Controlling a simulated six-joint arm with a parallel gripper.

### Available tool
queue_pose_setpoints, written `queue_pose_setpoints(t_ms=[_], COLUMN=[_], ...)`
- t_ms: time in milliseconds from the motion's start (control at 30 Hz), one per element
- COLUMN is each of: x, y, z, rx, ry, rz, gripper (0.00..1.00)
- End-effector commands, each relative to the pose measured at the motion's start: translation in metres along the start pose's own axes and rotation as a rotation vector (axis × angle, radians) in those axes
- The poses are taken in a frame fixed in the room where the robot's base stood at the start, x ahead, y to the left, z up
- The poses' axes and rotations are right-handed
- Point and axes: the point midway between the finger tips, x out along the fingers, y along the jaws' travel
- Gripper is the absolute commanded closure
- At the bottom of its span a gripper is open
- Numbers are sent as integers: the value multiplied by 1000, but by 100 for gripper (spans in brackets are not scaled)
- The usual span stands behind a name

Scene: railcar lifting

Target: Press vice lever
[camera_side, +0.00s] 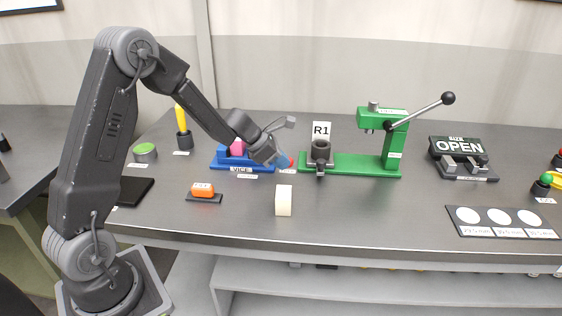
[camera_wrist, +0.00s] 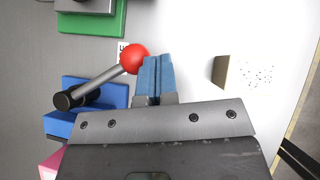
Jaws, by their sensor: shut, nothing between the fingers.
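The blue vice (camera_side: 228,167) stands on the table and holds a pink block (camera_side: 238,146) in its jaws. In the wrist view the vice (camera_wrist: 115,94) is at the left, with part of the pink block (camera_wrist: 50,163) below it.
A cream block (camera_side: 284,201) stands in front of the vice. A green press (camera_side: 350,165) with a black-knobbed lever is to the right, with a dark R1 holder (camera_side: 320,152) at its left end. An orange piece (camera_side: 203,189) lies front left.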

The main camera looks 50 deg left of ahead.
Motion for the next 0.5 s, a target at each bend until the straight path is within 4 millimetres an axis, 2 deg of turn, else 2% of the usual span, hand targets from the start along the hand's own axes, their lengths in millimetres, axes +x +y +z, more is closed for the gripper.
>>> queue_pose_setpoints(t_ms=[267, 500], x=[-5, -33], y=[-4, -29], z=[-2, -16], rx=[1, 1], ry=[0, -3], rz=[0, 3], gripper=[100, 100])
